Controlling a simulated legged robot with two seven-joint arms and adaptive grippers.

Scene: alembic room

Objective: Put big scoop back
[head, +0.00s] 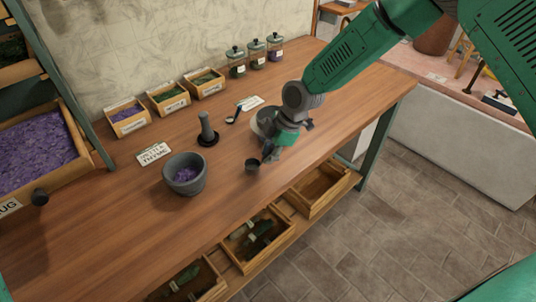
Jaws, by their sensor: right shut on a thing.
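The big scoop (252,166) shows as a dark round cup just above or on the wooden table, near its front edge. My right gripper (268,154) is shut on it; the fingers hide most of its handle. A smaller dark scoop (232,119) lies farther back on the table, next to a white label card (251,102). The gripper is in front of and to the right of that scoop and card. My left gripper is not in view.
A grey mortar (185,181) with purple contents stands left of the gripper. A pestle (207,128) stands behind it. A pale round dish (262,121) is partly hidden behind my right gripper. Labelled boxes (131,123) and lidded jars (236,66) line the wall.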

